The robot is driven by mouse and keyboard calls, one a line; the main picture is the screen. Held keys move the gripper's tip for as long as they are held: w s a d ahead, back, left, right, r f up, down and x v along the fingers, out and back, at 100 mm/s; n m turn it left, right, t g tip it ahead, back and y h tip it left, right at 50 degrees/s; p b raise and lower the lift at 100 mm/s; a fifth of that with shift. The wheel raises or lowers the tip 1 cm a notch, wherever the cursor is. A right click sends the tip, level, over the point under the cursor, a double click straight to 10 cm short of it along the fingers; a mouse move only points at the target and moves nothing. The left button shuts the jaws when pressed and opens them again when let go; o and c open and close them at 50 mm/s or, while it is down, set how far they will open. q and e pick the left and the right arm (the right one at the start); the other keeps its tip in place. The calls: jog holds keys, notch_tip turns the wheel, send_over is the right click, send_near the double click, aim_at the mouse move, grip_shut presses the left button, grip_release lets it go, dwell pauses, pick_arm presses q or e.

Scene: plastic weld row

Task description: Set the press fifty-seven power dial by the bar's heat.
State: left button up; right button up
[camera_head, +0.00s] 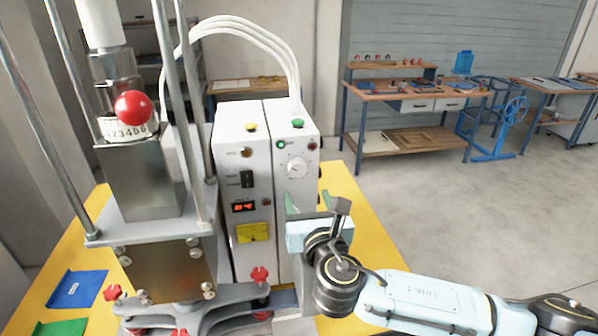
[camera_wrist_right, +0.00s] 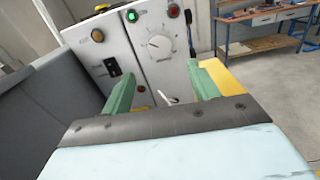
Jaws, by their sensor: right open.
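The power dial (camera_head: 296,168) is a pale round knob with a scale around it on the upper front of the right-hand white control box (camera_head: 297,134). It also shows in the right wrist view (camera_wrist_right: 158,46), beyond and between the fingers. My right gripper (camera_wrist_right: 163,88) is open and empty, its two green fingers apart and short of the dial. In the head view it is in front of the box, below the dial. My left gripper is not in view.
The left white box (camera_head: 240,130) carries a red lit display (camera_head: 243,207), a black switch (camera_head: 247,180) and a yellow label (camera_head: 252,232). White hoses arch above the boxes. A yellow table (camera_head: 345,205) lies beneath. Blue (camera_head: 77,288) and green (camera_head: 62,328) pads lie at front left. Workbenches stand behind.

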aim_at(298, 173)
jog(key=w, duration=0.2)
jog(key=w+a, duration=0.1)
jog(key=w, duration=0.5)
jog(key=shift+w+a, duration=0.1)
jog(key=shift+a, duration=0.25)
jog(key=shift+w, duration=0.4)
jog(key=shift+w+a, duration=0.1)
jog(key=shift+w, duration=0.25)
jog(key=c, duration=1)
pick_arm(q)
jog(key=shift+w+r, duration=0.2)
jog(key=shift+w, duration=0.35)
pick_arm(e)
jog(key=shift+o, duration=0.2)
jog(key=shift+f, duration=0.1)
